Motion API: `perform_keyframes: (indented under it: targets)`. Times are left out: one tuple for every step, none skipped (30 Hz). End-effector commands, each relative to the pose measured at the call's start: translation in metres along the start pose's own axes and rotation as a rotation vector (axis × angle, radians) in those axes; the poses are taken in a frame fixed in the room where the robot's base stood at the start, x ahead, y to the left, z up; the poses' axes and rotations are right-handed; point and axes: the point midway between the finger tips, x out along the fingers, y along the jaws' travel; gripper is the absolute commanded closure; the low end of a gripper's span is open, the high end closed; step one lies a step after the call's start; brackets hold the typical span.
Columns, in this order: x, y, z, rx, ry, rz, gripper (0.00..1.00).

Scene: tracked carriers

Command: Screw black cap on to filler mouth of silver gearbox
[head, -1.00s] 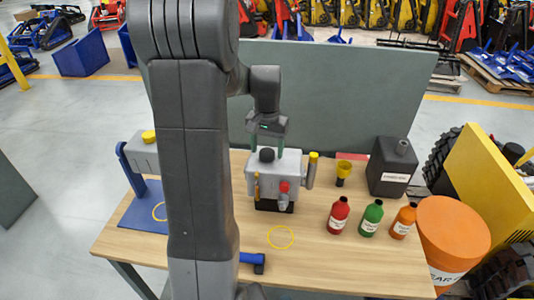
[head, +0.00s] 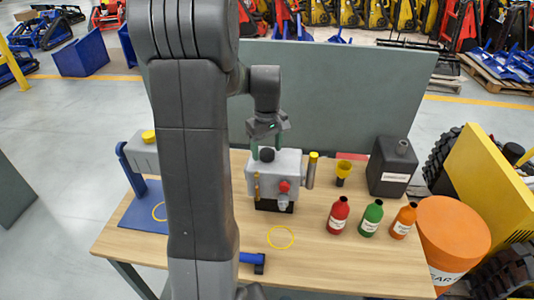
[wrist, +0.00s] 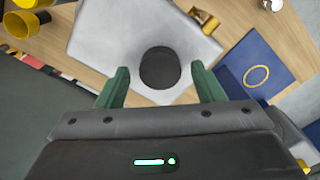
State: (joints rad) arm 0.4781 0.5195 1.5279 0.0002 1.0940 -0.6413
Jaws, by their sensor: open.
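The silver gearbox (head: 283,172) stands on the wooden table in the head view. The black cap (head: 267,154) sits on top of the gearbox, and it shows as a dark disc in the wrist view (wrist: 160,68). The filler mouth is not visible; the cap may hide it. My gripper (head: 267,150) is over the gearbox top, pointing down. In the wrist view its two green fingers (wrist: 162,88) are apart, one to each side of the cap and slightly behind it. I see a gap between the fingers and the cap.
Red (head: 339,215), green (head: 371,217) and orange (head: 403,220) bottles stand right of the gearbox. A yellow funnel (head: 343,170) and a dark canister (head: 391,167) are behind them. A grey panel (head: 340,95) rises along the table's back. A yellow ring (head: 281,237) marks clear table in front.

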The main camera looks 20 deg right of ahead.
Motion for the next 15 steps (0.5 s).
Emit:
perform_keyframes:
  targets:
    - [0.0,0.0,0.0,-0.05,0.0,0.0,0.38]
    - [0.0,0.0,0.0,-0.083,0.0,0.0,0.38]
    - [0.0,0.0,0.0,-0.126,0.0,0.0,0.38]
    - [0.0,0.0,0.0,-0.16,0.0,0.0,0.38]
    - [0.0,0.0,0.0,-0.193,0.0,0.0,0.38]
    - [0.0,0.0,0.0,-0.238,0.0,0.0,0.38]
    - [0.0,0.0,0.0,-0.271,0.0,0.0,0.38]
    - [0.0,0.0,0.0,-0.304,0.0,0.0,0.38]
    - [0.0,0.0,0.0,-0.348,0.0,0.0,0.38]
    - [0.0,0.0,0.0,-0.38,0.0,0.0,0.38]
    - [0.0,0.0,0.0,-0.41,0.0,0.0,0.38]
    - [0.0,0.0,0.0,-0.447,0.0,0.0,0.38]
    - [0.0,0.0,0.0,-0.47,0.0,0.0,0.38]
    - [0.0,0.0,0.0,-0.49,0.0,0.0,0.38]
    - [0.0,0.0,0.0,-0.511,0.0,0.0,0.38]
